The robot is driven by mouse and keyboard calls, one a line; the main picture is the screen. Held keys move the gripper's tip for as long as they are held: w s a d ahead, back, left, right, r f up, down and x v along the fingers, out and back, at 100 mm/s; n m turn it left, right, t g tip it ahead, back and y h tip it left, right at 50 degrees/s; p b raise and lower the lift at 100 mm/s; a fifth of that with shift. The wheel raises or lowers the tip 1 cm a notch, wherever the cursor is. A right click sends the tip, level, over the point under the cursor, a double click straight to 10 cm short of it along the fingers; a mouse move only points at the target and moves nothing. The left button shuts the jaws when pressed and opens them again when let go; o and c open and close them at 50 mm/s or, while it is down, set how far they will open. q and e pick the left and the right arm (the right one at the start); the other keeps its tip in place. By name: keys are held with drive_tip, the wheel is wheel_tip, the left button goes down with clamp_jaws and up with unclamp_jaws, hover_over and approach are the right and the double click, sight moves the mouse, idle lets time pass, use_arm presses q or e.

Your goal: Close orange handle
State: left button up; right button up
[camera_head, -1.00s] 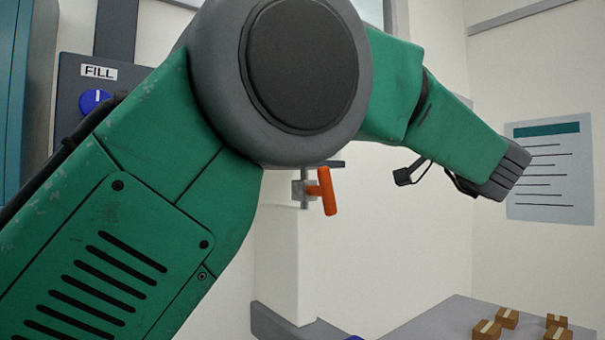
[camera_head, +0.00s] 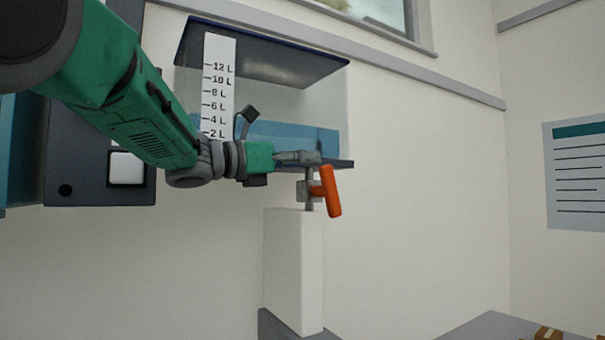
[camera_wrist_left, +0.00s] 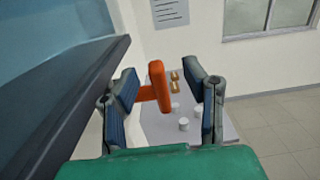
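The orange handle (camera_head: 330,191) sits on a small grey valve (camera_head: 309,190) below the clear tank, and it hangs nearly upright, slightly tilted. My left gripper (camera_head: 312,158) is at the valve, just above and to the left of the handle in the head view. In the left wrist view the left gripper (camera_wrist_left: 165,98) is open, with the orange handle (camera_wrist_left: 158,86) between its spread fingers, nearer the left finger. I cannot tell whether that finger touches it. My right gripper is not in view.
The clear tank (camera_head: 290,105) with a litre scale and blue liquid hangs on the wall behind my left arm. A white block (camera_head: 292,270) stands under the valve. A grey table (camera_head: 490,328) with a small box (camera_head: 548,334) is at lower right.

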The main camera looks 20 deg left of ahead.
sight(328, 168)
use_arm(q)
drive_tip(key=shift+s+a+f+y, duration=0.15)
drive_tip(key=shift+a+f+y, duration=0.3)
drive_tip(key=shift+f+y, duration=0.05)
drive_tip(key=p+x, duration=0.3)
drive_tip(key=x, duration=0.3)
drive_tip(key=shift+a, duration=0.25)
drive_tip(key=shift+w+d, duration=0.4)
drive_tip(key=shift+w, duration=0.15)
drive_tip(key=shift+d+f, duration=0.1)
drive_tip(key=shift+d, duration=0.05)
clamp_jaws()
